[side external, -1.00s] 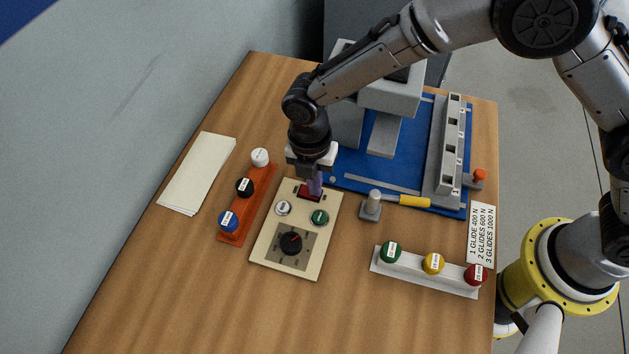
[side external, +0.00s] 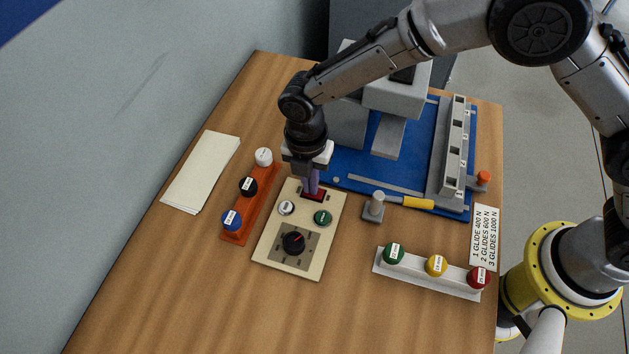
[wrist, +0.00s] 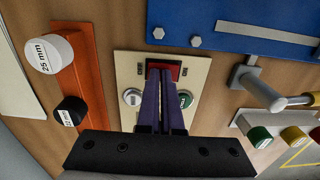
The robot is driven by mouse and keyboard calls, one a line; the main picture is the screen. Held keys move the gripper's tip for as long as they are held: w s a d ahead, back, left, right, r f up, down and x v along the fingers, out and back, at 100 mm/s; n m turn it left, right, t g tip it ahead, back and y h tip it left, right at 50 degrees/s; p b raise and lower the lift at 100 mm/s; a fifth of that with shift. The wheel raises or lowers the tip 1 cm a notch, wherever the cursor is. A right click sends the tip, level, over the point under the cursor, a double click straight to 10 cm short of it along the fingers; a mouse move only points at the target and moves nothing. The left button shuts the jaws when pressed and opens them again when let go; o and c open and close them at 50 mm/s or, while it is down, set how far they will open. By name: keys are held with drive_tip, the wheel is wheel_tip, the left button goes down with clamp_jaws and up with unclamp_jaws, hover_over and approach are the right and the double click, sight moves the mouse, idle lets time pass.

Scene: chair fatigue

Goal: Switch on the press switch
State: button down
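The cream control panel (side external: 270,248) lies on the wooden table. A red switch (side external: 317,196) sits in a dark frame at its far edge; it also shows in the wrist view (wrist: 172,66). Below it are a white button (side external: 286,208), a green button (side external: 322,218) and a black dial (side external: 293,242). My gripper (side external: 311,192) points down at the red switch. In the wrist view its two purple fingers (wrist: 160,72) are together with nothing between them. Their tips overlap the switch's near left part; whether they touch it I cannot tell.
An orange rack (side external: 262,205) with white, black and blue knobs stands left of the panel. A grey post (side external: 375,206) and a yellow-handled tool (side external: 417,202) lie to the right. The blue machine base (side external: 420,150) is behind.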

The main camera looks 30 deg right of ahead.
drive_tip(key=shift+s, duration=0.1)
wheel_tip(320, 180, up, 14)
drive_tip(key=shift+w+a, duration=0.2)
drive_tip(key=shift+w, duration=0.1)
idle(0.5)
